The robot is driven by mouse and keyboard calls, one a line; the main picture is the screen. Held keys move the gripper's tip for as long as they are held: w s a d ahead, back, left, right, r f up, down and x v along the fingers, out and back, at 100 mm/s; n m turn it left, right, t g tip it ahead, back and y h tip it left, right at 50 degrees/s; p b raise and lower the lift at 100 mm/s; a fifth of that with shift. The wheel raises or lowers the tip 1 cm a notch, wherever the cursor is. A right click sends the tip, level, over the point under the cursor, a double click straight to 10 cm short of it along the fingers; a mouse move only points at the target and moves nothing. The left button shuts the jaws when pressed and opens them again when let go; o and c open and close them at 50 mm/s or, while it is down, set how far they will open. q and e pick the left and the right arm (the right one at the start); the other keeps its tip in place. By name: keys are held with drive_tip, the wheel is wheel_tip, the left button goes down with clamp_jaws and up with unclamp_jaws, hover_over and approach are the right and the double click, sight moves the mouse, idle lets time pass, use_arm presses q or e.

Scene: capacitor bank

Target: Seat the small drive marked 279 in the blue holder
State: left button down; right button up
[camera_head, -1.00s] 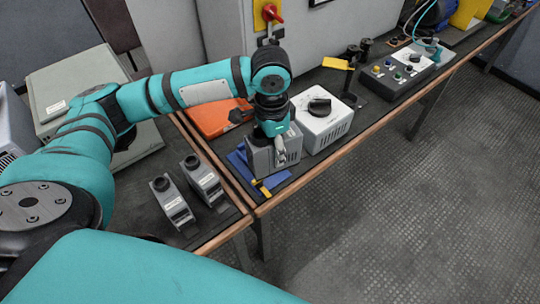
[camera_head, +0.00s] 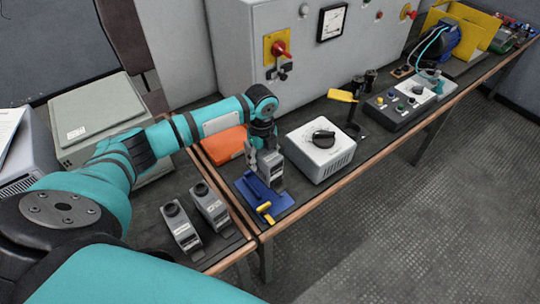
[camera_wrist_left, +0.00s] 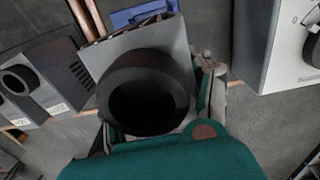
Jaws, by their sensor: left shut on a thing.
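My left gripper (camera_head: 263,143) is shut on a small grey drive (camera_head: 271,172), which hangs at the back right of the blue holder (camera_head: 250,187). I cannot tell whether the drive touches the holder. The holder has a yellow lever (camera_head: 265,208) at its front. In the left wrist view the drive (camera_wrist_left: 168,38) shows its grey top and a large black round knob, with a strip of the blue holder (camera_wrist_left: 135,14) beyond it. The fingertips are mostly hidden there. I cannot read the drive's marking. My right gripper is out of view.
Two similar grey drives (camera_head: 181,227) (camera_head: 210,206) stand on the bench to the left. A white box with a black knob (camera_head: 320,150) is close on the right. An orange case (camera_head: 224,146) lies behind. A tall grey cabinet (camera_head: 240,50) stands at the back.

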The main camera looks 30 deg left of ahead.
use_arm(q)
drive_tip(key=shift+a+f+m, duration=0.2)
drive_tip(key=shift+f+m, duration=0.1)
drive_tip(key=shift+f, duration=0.05)
wheel_tip(320, 180, down, 5)
drive_tip(key=b, duration=0.5)
drive_tip(key=shift+b, duration=0.35)
drive_tip(key=shift+r, duration=0.1)
drive_tip(key=shift+p, duration=0.5)
drive_tip(key=shift+f+b, duration=0.7)
drive_tip(key=shift+f, duration=0.75)
drive_tip(key=shift+c, duration=2.2)
unclamp_jaws()
